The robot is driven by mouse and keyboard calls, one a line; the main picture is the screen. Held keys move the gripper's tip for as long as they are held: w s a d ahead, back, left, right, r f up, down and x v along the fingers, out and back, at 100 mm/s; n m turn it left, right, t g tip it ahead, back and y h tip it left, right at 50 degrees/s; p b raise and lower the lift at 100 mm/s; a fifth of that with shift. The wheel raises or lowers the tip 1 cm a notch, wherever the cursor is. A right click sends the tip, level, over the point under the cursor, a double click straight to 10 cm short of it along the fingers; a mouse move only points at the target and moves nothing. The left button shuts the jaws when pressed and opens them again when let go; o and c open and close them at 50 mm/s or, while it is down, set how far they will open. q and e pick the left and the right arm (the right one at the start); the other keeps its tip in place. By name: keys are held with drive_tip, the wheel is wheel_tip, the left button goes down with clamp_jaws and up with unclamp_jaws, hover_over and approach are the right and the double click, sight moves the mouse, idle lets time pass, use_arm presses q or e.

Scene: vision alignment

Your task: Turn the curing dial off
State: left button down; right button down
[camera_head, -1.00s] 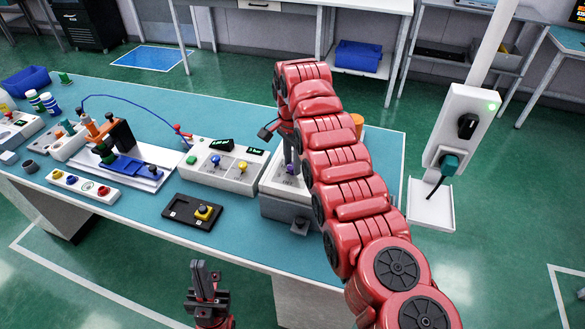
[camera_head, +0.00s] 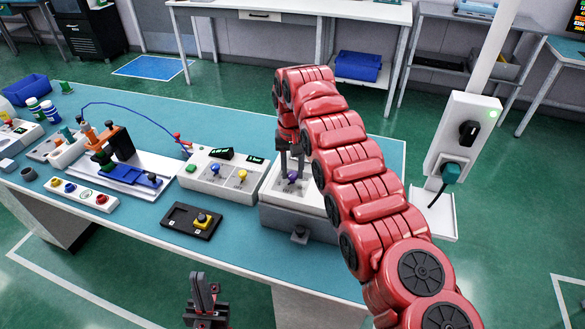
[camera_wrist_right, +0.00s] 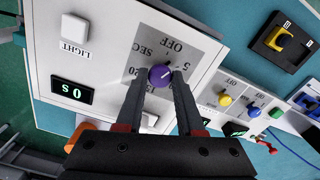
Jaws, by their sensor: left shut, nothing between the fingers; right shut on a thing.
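The curing dial is a small purple knob (camera_wrist_right: 160,75) on a white panel with a grey scale; OFF and second marks are printed around it. In the head view the purple knob (camera_head: 292,177) sits on the white box at the table's right part. My right gripper (camera_wrist_right: 161,78) is shut on the knob, one finger on each side, pointing down at it in the head view (camera_head: 291,163). A pale line shows on the knob; its exact setting is hard to read. My left gripper (camera_head: 203,283) is shut and empty in front of the table edge.
The same panel has a white LIGHT button (camera_wrist_right: 74,28) and a green "0 S" display (camera_wrist_right: 72,92). A box with blue and yellow knobs (camera_head: 224,178) stands to its left.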

sight(292, 174)
drive_tip(key=n+p, duration=0.1)
drive_tip(key=n, duration=0.4)
drive_tip(key=shift+n, duration=0.3)
idle(0.4)
drive_tip(key=c, duration=0.5)
unclamp_jaws()
wheel_tip(292, 174, up, 5)
drive_tip(key=shift+r+p, duration=0.15)
drive_tip(key=shift+p, duration=1.1)
wheel_tip(292, 174, up, 12)
drive_tip(key=p, duration=1.2)
drive_tip(key=shift+r, duration=0.1)
